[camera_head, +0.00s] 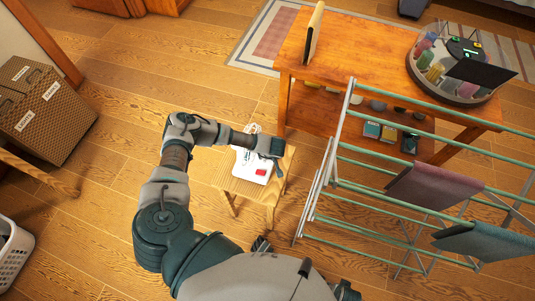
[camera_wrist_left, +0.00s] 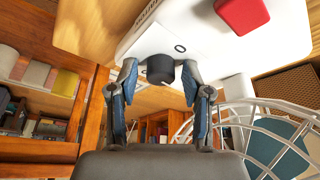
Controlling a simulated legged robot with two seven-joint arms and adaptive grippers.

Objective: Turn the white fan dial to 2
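The white fan base (camera_head: 250,168) lies on a small wooden stool (camera_head: 228,184) in the head view, with a red block on it. In the left wrist view, the fan's white panel (camera_wrist_left: 205,42) carries a dark round dial (camera_wrist_left: 160,68) and a printed mark like a 0 beside it. My left gripper (camera_wrist_left: 160,72) is open, with one finger on each side of the dial and narrow gaps seeming to show. It also shows at the stool's right side in the head view (camera_head: 277,150). The dial's setting cannot be read. My right gripper is not in view.
A drying rack (camera_head: 345,140) with cloths stands close to the right of the stool. A wooden table (camera_head: 375,50) stands behind it. Woven boxes (camera_head: 45,115) and a white basket (camera_head: 12,255) are at left. Floor left of the stool is clear.

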